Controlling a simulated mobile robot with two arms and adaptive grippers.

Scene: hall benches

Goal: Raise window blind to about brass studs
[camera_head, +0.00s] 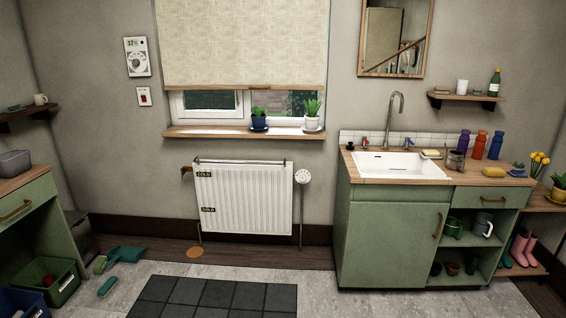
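The cream fabric window blind (242,42) hangs in front of the window in the upper middle of the head view. Its straight bottom bar (242,87) is above the sill, and a strip of the window (208,101) shows below it. The top of the blind is cut off by the frame edge. I cannot make out any brass studs or a pull cord. Neither of my grippers is in view.
The wooden sill (243,132) holds two potted plants below the blind. A white radiator (243,200) is under it. A green sink cabinet (392,240) stands to the right, a green counter (28,196) to the left. A dark mat (215,298) lies on open floor.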

